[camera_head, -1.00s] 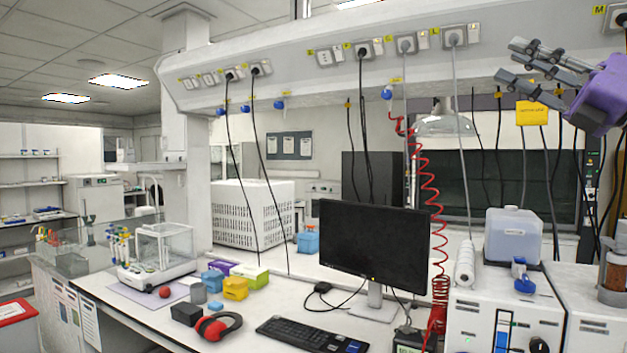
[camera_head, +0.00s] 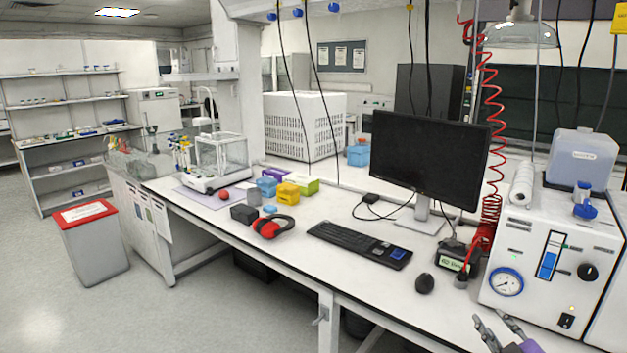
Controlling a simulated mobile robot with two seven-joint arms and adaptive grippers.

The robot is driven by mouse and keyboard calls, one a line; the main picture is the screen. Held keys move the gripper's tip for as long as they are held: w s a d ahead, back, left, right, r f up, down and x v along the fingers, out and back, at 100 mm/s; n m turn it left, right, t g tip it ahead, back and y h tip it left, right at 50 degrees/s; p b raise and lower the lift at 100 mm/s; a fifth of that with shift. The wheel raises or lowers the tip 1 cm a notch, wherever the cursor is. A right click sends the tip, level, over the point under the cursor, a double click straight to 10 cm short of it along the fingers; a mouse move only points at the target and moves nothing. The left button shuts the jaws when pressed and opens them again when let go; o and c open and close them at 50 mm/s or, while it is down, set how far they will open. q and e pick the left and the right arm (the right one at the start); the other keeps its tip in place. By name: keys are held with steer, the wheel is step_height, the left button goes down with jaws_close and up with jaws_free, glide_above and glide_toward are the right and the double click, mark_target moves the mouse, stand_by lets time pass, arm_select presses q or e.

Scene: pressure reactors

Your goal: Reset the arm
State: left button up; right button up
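My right gripper (camera_head: 499,332) shows at the bottom right edge of the head view, with grey fingers and a bit of purple body. Its fingers are spread apart and nothing shows between them. It is in front of the white reactor unit (camera_head: 535,310), near the bench's front edge. Most of the gripper and the rest of that arm are cut off by the frame. My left gripper is not in the view.
The white bench (camera_head: 330,218) bears a monitor (camera_head: 428,165), keyboard (camera_head: 360,243), mouse (camera_head: 425,284), red ear defenders (camera_head: 270,227) and a balance (camera_head: 218,160). A red coiled hose (camera_head: 490,130) hangs right of the monitor. A red-lidded bin (camera_head: 92,245) stands left.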

steer(key=s+a+f+m+g+y, duration=0.1)
steer(key=s+a+f+m+g, duration=0.1)
steer(key=s+a+f, duration=0.65)
steer(key=s+a+f+m+g, duration=0.25)
steer(key=s+a+f, duration=0.3)
steer(key=f, duration=0.55)
steer(key=s+a+f+m+g, duration=0.1)
steer(key=s+a+f, duration=0.3)
steer(key=s, duration=0.3)
steer(key=s+a+f+m+g, duration=0.2)
steer(key=s+a+f, duration=0.2)
steer(key=s+a, duration=0.2)
steer(key=shift+s+y, duration=0.4)
steer(key=shift+s, duration=0.8)
